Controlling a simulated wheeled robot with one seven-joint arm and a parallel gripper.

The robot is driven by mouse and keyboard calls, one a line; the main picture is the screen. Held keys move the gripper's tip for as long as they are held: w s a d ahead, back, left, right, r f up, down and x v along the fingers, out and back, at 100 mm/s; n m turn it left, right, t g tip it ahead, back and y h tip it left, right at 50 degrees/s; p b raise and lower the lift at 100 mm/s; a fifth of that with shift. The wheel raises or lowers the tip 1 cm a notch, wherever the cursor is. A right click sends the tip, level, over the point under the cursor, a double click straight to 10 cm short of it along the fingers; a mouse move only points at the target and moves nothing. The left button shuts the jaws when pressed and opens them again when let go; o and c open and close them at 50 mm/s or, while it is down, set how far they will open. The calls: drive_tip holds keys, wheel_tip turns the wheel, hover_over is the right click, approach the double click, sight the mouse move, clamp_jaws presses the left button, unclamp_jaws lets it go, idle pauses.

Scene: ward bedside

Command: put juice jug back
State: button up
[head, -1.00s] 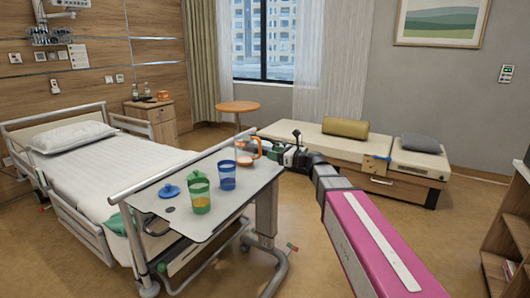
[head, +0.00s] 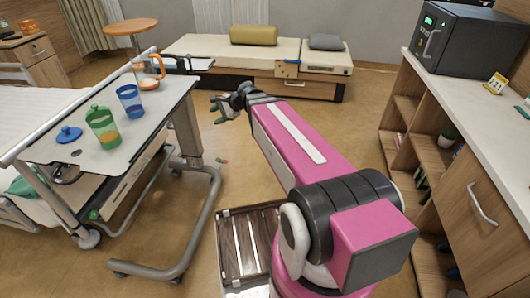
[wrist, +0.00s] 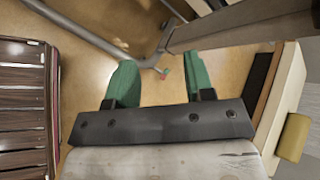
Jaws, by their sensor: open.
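The juice jug (head: 148,83), clear with an orange handle, stands upright at the far end of the overbed table (head: 75,108). A blue cup (head: 130,101) and a green lidded cup (head: 102,128) stand nearer on the same table, with a blue lid (head: 69,134) beside them. My gripper (head: 216,108) is to the right of the table, over the floor and apart from the jug. In the wrist view its two green fingers (wrist: 160,78) are spread, with only floor and a table leg beyond them. The jug does not show in the wrist view.
A wooden shelf unit (head: 465,185) with a dark microwave-like box (head: 468,50) stands at the right. A slatted wooden surface (head: 248,245) lies low near my base. A bench (head: 230,54) is at the back. Floor between table and shelf is mostly clear.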

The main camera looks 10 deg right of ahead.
drive_tip(key=s+d+f+n+g+h, duration=0.1)
drive_tip(key=s+d+f+n+h, duration=0.4)
drive_tip(key=d, duration=0.4)
drive_tip(key=s+d+f+n+g+h, duration=0.2)
drive_tip(key=s+d+f+n+h, duration=0.2)
drive_tip(key=s+d+f+n, duration=0.3)
drive_tip(key=shift+s+d+f+g+h, duration=0.3)
drive_tip(key=shift+d+f+h, duration=0.1)
drive_tip(key=shift+d+f, duration=0.45)
